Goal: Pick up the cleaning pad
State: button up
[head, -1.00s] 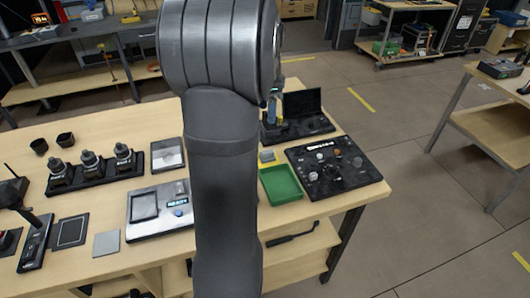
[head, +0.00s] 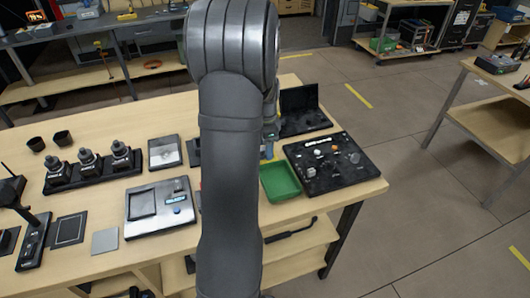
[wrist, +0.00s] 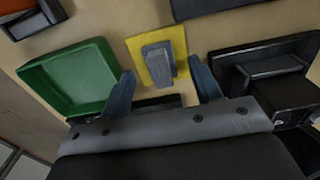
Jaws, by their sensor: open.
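A grey-blue block, which looks like the cleaning pad (wrist: 158,60), lies on a yellow square (wrist: 179,42) on the table in the wrist view. My gripper (wrist: 162,66) is open, with one blue-grey finger on each side of the pad and gaps between. I cannot tell how high the fingertips are above the table.
The green tray (wrist: 72,76) is close to the left finger in the wrist view, and a black case (wrist: 275,68) is close to the right one. In the head view, a black panel with knobs (head: 333,163) and a silver scale (head: 160,207) stand nearby.

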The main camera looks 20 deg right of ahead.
jog(key=shift+f, duration=0.75)
jog(key=c, duration=1.1)
jog(key=shift+o, duration=0.2)
jog(key=shift+w+r, duration=0.1)
jog(key=shift+r, duration=0.5)
notch_tip(320, 180, up, 3)
jog(key=shift+f, duration=0.1)
jog(key=s+d+r, duration=0.6)
jog(key=s+r, duration=0.1)
jog(key=s, duration=0.2)
jog(key=shift+s+d, duration=0.3)
jog(key=shift+s, duration=0.05)
